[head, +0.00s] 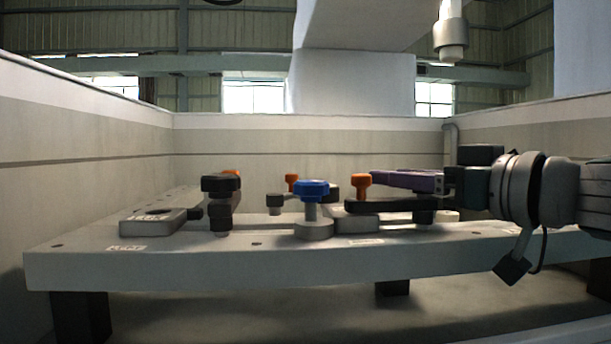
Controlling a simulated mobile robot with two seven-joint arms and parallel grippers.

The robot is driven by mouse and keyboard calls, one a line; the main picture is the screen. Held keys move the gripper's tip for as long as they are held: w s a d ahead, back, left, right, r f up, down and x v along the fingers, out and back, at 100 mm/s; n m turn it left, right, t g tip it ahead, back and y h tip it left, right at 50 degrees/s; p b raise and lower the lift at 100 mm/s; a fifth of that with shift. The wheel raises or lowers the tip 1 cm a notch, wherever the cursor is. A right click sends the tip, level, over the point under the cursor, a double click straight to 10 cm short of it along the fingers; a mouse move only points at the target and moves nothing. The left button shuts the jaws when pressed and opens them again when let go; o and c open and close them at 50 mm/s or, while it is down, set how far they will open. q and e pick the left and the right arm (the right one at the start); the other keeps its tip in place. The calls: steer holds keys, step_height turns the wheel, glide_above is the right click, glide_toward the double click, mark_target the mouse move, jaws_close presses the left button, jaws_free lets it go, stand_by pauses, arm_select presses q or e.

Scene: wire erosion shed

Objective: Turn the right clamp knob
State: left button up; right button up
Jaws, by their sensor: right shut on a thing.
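The right clamp (385,206) is a black bar at the right of the raised grey plate (160,262), with an orange-topped screw (361,184) at its left end. My right gripper (405,180) reaches in from the right, its purple fingers level just above the bar. It is shut on the right clamp knob, which the fingers hide. A dark stem shows below the bar, under the fingers. The left clamp, with a black knob (220,184), stands upright at the left of the plate. My left gripper is not in view.
A blue knob (313,188) on a grey post stands near the plate's middle, left of the right clamp. Another orange-topped screw (291,180) stands behind. A grey block (152,222) sits at the left. Tank walls surround the plate, and a nozzle (451,35) hangs above.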

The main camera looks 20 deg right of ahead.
jaws_close()
steer(key=shift+h, duration=0.3)
steer(key=shift+s+d+m+g+h+b, duration=0.25)
steer(key=shift+d+m+g+h+b, duration=0.65)
steer(key=shift+m+h, duration=1.8)
steer(key=shift+s+d+m+g+h+b, duration=0.25)
steer(key=shift+m+g+h+b, duration=1.3)
steer(key=shift+h, duration=1.9)
steer(key=shift+s+d+m+g+h+b, duration=0.2)
steer(key=shift+d+m+g+h+b, duration=0.45)
steer(key=shift+m+g+h, duration=1.55)
steer(key=shift+m+t+h, duration=0.55)
steer(key=shift+t+h, duration=0.2)
steer(key=shift+h, duration=0.1)
